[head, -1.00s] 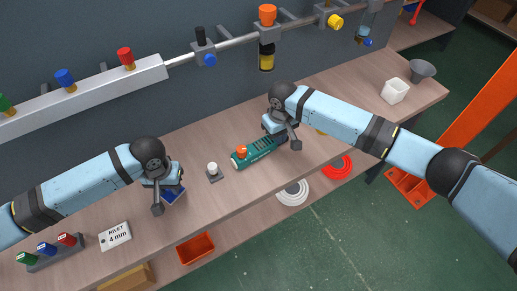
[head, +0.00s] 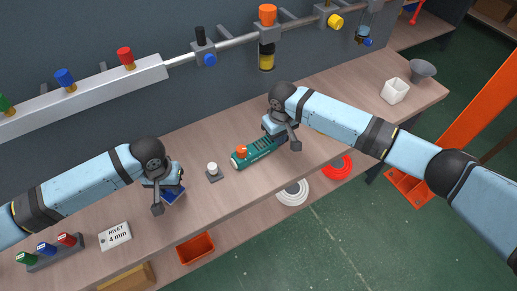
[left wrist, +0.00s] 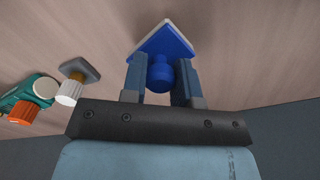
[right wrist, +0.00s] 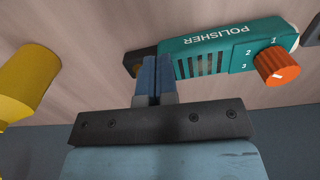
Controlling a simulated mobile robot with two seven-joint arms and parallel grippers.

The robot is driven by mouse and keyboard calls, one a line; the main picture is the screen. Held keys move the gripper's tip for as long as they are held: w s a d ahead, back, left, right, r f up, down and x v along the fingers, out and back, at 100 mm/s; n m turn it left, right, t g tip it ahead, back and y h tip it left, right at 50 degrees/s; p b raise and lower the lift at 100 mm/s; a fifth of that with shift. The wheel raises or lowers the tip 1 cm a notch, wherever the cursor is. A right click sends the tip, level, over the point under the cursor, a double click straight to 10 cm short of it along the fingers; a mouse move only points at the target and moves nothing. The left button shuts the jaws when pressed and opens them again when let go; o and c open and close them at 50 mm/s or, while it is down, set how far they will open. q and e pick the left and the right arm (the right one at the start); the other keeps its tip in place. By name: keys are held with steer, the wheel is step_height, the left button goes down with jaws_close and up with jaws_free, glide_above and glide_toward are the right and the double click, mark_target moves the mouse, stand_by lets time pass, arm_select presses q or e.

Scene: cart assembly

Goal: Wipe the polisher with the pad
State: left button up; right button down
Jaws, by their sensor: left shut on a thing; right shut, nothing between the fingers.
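The polisher (head: 254,153) is a teal tool with an orange knob, lying on the bench. It also shows in the right wrist view (right wrist: 205,59), with its label, vents and speed numbers. My right gripper (head: 286,139) is shut and empty, its fingertips (right wrist: 155,62) close to the polisher's dark end; whether they touch I cannot tell. The pad is a blue square with a pale underside (head: 176,196), left of the polisher. My left gripper (left wrist: 160,68) is shut on the pad's round blue knob (left wrist: 160,75). In the head view the left gripper (head: 166,192) partly hides the pad.
A small grey stand with a white cap (head: 213,170) sits between the pad and the polisher. A yellow cylinder (right wrist: 24,80) is near my right gripper. A label plate (head: 115,236) lies front left. A white cup (head: 395,91) and grey funnel (head: 422,71) stand far right.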

arm_select(q)
steer(key=shift+f, duration=0.1)
arm_select(e)
steer(key=shift+f, duration=0.75)
steer(key=shift+r, duration=0.1)
